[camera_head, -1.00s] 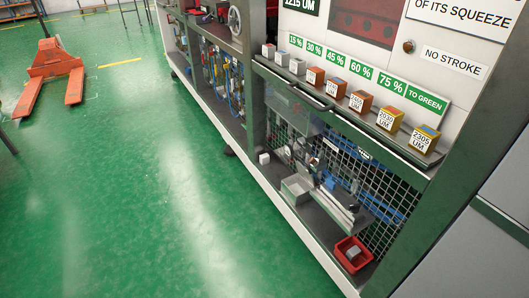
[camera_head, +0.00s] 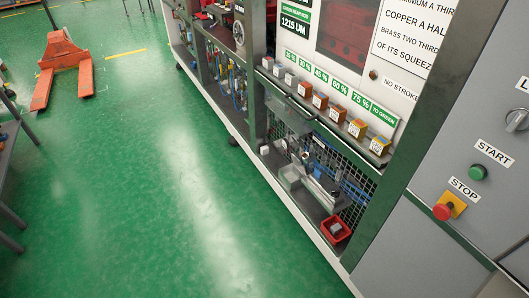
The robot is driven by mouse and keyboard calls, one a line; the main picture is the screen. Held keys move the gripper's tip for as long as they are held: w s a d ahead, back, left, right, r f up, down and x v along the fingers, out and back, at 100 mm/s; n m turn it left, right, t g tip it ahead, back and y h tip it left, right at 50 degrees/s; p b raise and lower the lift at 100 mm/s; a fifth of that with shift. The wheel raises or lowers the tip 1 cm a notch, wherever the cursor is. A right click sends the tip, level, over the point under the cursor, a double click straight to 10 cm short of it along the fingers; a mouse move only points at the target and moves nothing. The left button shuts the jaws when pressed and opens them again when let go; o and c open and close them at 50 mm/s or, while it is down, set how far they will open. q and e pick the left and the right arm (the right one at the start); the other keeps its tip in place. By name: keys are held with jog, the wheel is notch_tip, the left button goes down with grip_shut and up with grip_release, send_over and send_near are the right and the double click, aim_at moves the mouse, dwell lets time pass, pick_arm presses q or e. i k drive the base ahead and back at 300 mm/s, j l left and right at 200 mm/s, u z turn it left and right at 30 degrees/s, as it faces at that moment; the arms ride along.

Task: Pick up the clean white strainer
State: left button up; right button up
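I cannot pick out a clean white strainer for sure in the head view. Small pale items stand on the machine's lower shelf: a little white block (camera_head: 264,150) and an open light grey box (camera_head: 290,177). A red bin (camera_head: 336,230) at the near end of that shelf holds a small grey item whose kind I cannot tell. Neither of my grippers shows.
The green machine (camera_head: 395,180) runs along the right, with labelled blocks on its upper ledge. A grey panel (camera_head: 440,150) has START and STOP buttons. An orange pallet truck (camera_head: 62,65) stands at the far left. The green floor (camera_head: 150,200) between is clear.

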aim_at(264, 150)
jog(key=i+j, duration=0.3)
jog(key=j, duration=0.15)
jog(key=i+j, duration=0.65)
jog(key=j, duration=0.2)
jog(key=z, duration=1.25)
